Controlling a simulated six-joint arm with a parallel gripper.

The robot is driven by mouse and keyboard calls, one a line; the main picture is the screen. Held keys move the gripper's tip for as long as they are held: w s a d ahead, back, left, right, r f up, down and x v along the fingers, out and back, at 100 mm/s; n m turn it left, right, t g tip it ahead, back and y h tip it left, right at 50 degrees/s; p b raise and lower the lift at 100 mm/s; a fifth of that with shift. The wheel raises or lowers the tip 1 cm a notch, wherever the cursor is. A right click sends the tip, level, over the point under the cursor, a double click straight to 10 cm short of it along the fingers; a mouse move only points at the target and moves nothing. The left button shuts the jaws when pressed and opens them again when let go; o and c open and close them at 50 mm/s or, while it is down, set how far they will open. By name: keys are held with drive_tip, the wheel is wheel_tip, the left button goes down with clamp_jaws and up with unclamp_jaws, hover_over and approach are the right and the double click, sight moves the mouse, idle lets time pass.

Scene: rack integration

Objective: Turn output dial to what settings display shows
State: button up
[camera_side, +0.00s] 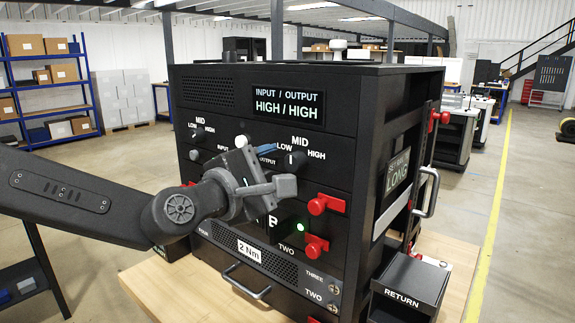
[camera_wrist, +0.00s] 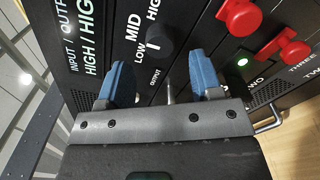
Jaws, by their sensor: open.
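The settings display (camera_side: 288,104) at the top of the black rack reads INPUT / OUTPUT, HIGH / HIGH. It also shows in the wrist view (camera_wrist: 85,45). The black output dial (camera_side: 296,161) sits below it, with LOW at its left, MID above and HIGH at its right. In the wrist view the dial (camera_wrist: 160,39) stands beyond the fingertips, apart from them. My gripper (camera_side: 264,149) is in front of the rack, left of the output dial. Its two blue fingers (camera_wrist: 162,78) are open and do not hold the dial.
The input dial (camera_side: 198,134) is at the rack's upper left. A metal peg (camera_wrist: 170,91) shows between my fingers. Red knobs (camera_side: 326,204) stick out right of and below the output dial. A handle (camera_side: 247,281) and a RETURN bin (camera_side: 408,288) are lower down.

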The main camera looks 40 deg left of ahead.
sight(291, 164)
drive_tip(key=shift+w, duration=1.95)
drive_tip(key=c, duration=0.9)
drive_tip(key=shift+m, duration=0.3)
drive_tip(key=m, duration=0.5)
drive_tip(key=shift+m, duration=0.3)
drive_tip(key=m, duration=0.5)
drive_tip(key=shift+m, duration=0.3)
